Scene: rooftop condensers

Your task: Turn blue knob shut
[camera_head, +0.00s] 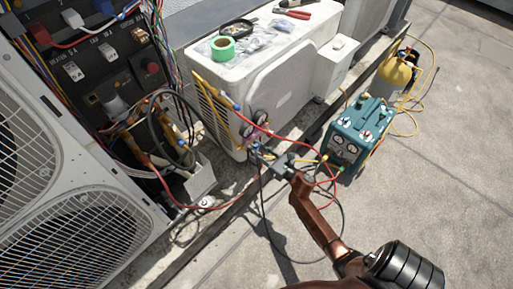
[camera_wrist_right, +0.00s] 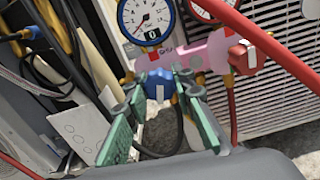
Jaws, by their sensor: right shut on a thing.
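The blue knob (camera_wrist_right: 158,85) is on the left end of a pink gauge manifold (camera_wrist_right: 205,54) and carries a white mark. In the head view the blue knob (camera_head: 254,146) is small, below the gauges on the white unit's near end. My right gripper (camera_head: 264,152) reaches it from the lower right. In the wrist view the green-padded fingers of the right gripper (camera_wrist_right: 160,92) are on both sides of the blue knob, shut on it. The fingers hide parts of its sides. My left gripper is not in view.
A red knob (camera_wrist_right: 243,57) is on the manifold's right. A red hose (camera_wrist_right: 275,45) crosses close by. A white condenser (camera_head: 283,92) stands behind, a teal recovery machine (camera_head: 355,137) to the right, and an open wiring panel (camera_head: 105,70) to the left.

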